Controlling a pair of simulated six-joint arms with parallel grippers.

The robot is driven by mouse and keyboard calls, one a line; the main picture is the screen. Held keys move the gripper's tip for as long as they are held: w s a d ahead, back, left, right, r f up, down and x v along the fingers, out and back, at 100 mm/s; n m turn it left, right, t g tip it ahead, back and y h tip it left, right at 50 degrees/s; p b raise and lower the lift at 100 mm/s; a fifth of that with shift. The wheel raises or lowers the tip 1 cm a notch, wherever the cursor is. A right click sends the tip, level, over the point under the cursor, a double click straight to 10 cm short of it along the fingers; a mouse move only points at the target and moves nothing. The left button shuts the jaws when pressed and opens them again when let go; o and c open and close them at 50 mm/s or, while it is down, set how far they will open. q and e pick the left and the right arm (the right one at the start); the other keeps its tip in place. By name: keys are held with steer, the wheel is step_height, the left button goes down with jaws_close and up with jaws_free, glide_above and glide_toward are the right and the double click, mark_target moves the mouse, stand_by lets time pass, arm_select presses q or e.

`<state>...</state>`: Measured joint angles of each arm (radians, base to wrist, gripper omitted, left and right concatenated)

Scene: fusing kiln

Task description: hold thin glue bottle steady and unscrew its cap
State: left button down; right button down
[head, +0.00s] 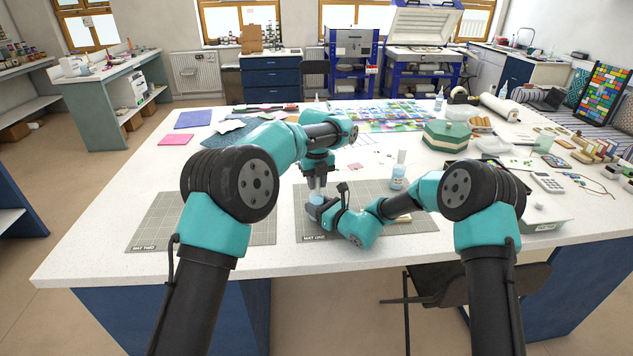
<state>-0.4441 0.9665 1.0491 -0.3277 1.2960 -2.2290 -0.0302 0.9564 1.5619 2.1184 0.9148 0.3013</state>
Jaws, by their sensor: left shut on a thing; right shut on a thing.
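The thin glue bottle (316,198), pale blue and small in view, stands upright over the right-hand grey mat (410,226). My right gripper (318,207) reaches it from the right, low down, and is shut on its body. My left gripper (317,184) points straight down from above and is shut at the bottle's top, where the cap is. The fingers hide most of the cap, so I cannot tell whether it is loose. The lower part of the bottle is partly hidden by my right gripper.
Another bottle (398,171) with a pale cap stands right of my grippers, close to my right arm. A green box (446,136) stands behind it. The left-hand mat (160,225) is bare. Coloured sheets (194,119) lie at the back left. A chair (470,285) stands at the front edge.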

arm_select(q)
steer(key=n, duration=0.6)
steer(key=shift+n, duration=0.3)
steer(key=n, duration=1.1)
steer(key=shift+n, duration=0.4)
steer(key=n, duration=0.6)
steer(key=shift+n, duration=0.3)
steer(key=n, duration=0.6)
steer(key=shift+n, duration=0.3)
steer(key=n, duration=0.6)
steer(key=shift+r, duration=0.1)
steer(key=n, duration=1.3)
